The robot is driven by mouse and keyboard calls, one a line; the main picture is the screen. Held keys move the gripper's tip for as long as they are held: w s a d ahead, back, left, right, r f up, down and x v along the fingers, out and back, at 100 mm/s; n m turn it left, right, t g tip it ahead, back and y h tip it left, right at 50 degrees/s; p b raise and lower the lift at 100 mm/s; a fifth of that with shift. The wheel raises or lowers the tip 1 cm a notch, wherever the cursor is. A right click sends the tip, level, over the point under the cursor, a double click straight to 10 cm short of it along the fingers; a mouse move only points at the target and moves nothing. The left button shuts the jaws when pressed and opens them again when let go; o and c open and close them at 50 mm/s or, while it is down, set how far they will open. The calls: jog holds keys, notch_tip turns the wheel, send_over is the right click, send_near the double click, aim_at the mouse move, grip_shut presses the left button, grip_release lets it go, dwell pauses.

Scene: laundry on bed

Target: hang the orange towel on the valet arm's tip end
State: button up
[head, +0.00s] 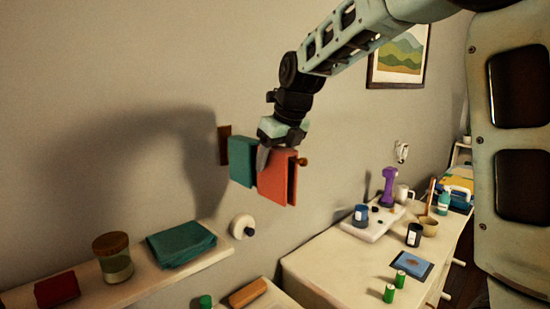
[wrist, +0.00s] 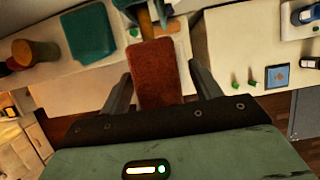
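The valet arm runs out from a wooden wall plate (head: 224,145) to a round wooden tip knob (head: 303,161). The orange towel (head: 278,180) hangs folded over it near the tip end, just inside the knob. A teal towel (head: 241,161) hangs beside it, nearer the wall. My gripper (head: 270,156) is at the orange towel's upper part in the head view. In the wrist view the orange towel (wrist: 157,74) lies between the spread fingers of my gripper (wrist: 160,75), with gaps showing on both sides. The towel's far side is hidden.
A wall shelf (head: 130,286) below left holds a jar (head: 113,257), a folded teal cloth (head: 181,244) and a red item (head: 57,289). A dresser (head: 330,268) at right carries bottles, cups and green cans. The space directly below the towels is clear.

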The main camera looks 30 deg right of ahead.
jog(key=b+v, duration=0.4)
jog(key=v, duration=1.3)
jog(key=s+a+f+n+g+y+b, duration=0.1)
jog(key=s+a+f+n+b, duration=0.15)
jog(key=a+f+n, duration=0.75)
jog(key=s+a+f+n+g+b, duration=0.15)
jog(key=s+a+f+n, duration=0.25)
jog(key=a+f+n, duration=0.5)
jog(key=s+a+f+n+g+b, duration=0.1)
jog(key=s+f+n, duration=0.8)
jog(key=f+n, duration=0.2)
jog(key=s+a+f+n+g+h+b, duration=0.1)
jog(key=s+f+n+b, duration=0.1)
jog(key=s+f+n, duration=0.7)
notch_tip(320, 180, down, 3)
jog(key=n, duration=0.2)
jog(key=shift+a+n, duration=0.25)
jog(key=shift+n, duration=0.05)
jog(key=shift+s, duration=0.1)
